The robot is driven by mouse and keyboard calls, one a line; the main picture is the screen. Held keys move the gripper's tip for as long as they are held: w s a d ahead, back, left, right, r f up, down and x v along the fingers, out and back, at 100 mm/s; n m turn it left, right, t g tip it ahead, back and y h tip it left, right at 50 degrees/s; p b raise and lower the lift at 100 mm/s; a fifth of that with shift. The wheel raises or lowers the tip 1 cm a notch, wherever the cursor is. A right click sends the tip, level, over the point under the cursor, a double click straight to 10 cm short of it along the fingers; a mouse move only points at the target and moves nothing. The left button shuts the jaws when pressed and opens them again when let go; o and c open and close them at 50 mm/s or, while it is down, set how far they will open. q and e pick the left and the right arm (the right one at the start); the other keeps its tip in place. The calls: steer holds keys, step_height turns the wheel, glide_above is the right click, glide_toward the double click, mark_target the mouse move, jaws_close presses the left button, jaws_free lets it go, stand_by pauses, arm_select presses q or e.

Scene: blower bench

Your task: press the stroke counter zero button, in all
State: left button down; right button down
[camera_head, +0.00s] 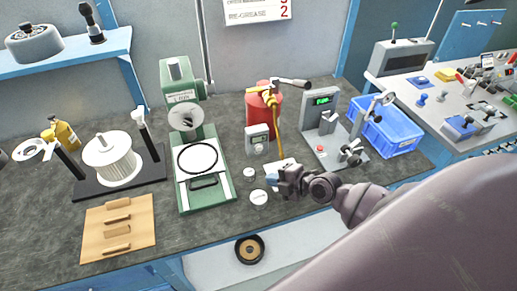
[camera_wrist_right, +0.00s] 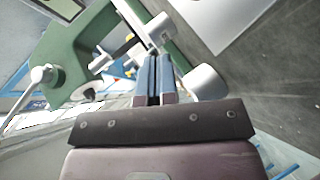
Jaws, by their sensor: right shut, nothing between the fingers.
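A small grey box with a light display face (camera_head: 258,138) stands on the bench right of the green press; it looks like a counter, but I cannot make out a zero button on it. My right gripper (camera_head: 272,179) is in front of this box, near the bench's front, with its blue fingertips together and empty. In the right wrist view its fingers (camera_wrist_right: 153,75) are also closed, between two white round parts (camera_wrist_right: 207,82), with a green frame to the left. My left gripper is not in view.
A grey unit with a green display (camera_head: 322,115) and a blue crate (camera_head: 385,135) are to the right. A red canister (camera_head: 262,103) stands behind.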

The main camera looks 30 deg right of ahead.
mark_target(259, 148)
steer(key=shift+w, duration=0.15)
steer(key=w, duration=0.2)
steer(key=w+d+b, duration=0.1)
steer(key=w, duration=0.3)
steer(key=shift+d+f, duration=0.1)
steer(key=shift+d, duration=0.2)
steer(key=shift+w+d+b, duration=0.2)
steer(key=shift+w+b, duration=0.65)
steer(key=shift+w, duration=0.3)
stand_by(1.0)
steer(key=shift+w+d+b, duration=0.15)
steer(key=shift+w+b, duration=0.2)
steer(key=shift+b, duration=0.15)
